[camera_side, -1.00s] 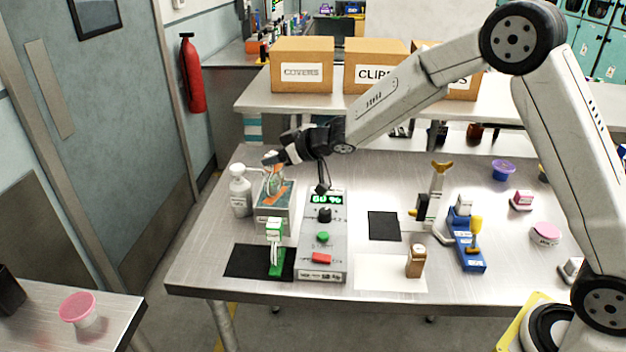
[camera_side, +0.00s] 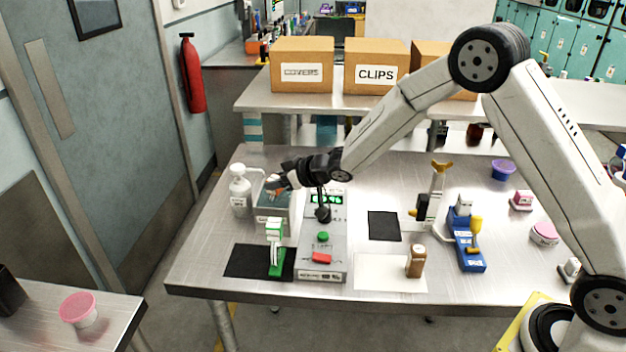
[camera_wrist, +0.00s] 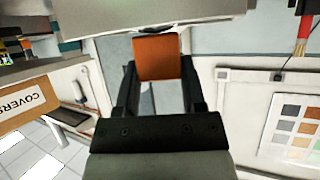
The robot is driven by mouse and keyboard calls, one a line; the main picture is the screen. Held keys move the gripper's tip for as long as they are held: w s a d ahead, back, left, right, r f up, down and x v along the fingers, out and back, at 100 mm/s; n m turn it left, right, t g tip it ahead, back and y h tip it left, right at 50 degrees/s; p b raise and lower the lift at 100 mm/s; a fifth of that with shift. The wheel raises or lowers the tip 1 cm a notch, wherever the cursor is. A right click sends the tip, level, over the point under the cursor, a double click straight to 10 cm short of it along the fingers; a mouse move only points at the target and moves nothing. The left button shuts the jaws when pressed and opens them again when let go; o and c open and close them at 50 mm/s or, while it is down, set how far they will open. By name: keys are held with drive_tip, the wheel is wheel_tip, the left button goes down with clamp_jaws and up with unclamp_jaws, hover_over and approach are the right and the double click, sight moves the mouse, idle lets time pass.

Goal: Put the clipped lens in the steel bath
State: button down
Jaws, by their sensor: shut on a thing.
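The steel bath (camera_side: 264,212) is a grey open-topped box at the left of the bench, with bluish contents. My gripper (camera_side: 275,185) is at the bath's opening, its fingers pointing left and down. In the wrist view my gripper (camera_wrist: 160,75) is shut on an orange block (camera_wrist: 158,57), which looks like the clip of the clipped lens. In the side view only a small orange bit shows below the fingertips, inside the bath's outline. The lens itself is not clear in either view. I cannot tell whether the clip touches the bath's bottom or walls.
A green and white stand (camera_side: 275,250) is in front, on a black mat (camera_side: 242,262). A control box (camera_side: 323,262) with buttons sits right of it. A black pad (camera_side: 384,226) farther right is bare.

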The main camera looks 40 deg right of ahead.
drive_tip(key=shift+f, duration=0.15)
drive_tip(key=shift+c, duration=0.9)
unclamp_jaws()
drive_tip(key=v, duration=1.2)
